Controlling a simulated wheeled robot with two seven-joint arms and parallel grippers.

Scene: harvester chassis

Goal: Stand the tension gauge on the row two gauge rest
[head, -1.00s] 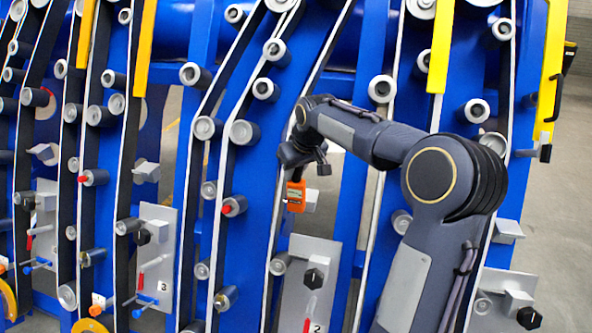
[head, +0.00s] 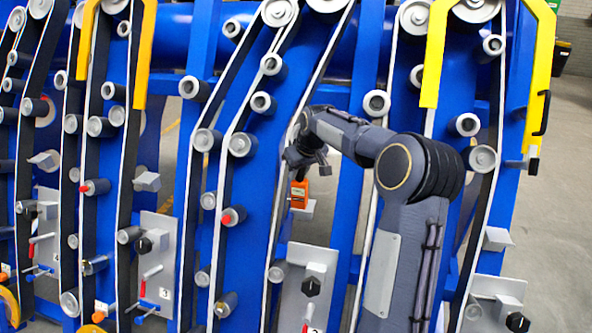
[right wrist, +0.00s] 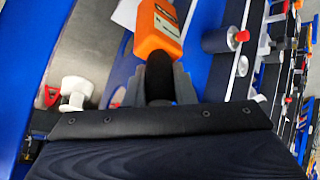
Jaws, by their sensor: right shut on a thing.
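The tension gauge is an orange block with a pale face (head: 299,191) and a black grip that shows in the right wrist view (right wrist: 158,72). My right gripper (head: 299,168) is shut on that black grip, its grey fingers on either side (right wrist: 156,84). The orange body hangs below the gripper in the head view. The row two gauge rest, a small grey ledge (head: 304,210), is just below the gauge, above the panel labelled 2. I cannot tell whether the gauge touches it. My left gripper is not in view.
The number 2 panel (head: 292,302) with a black knob and red lever stands below. Rollers and a belt (head: 281,225) run close on the left. Blue posts stand around. A yellow guard (head: 433,60) is at upper right.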

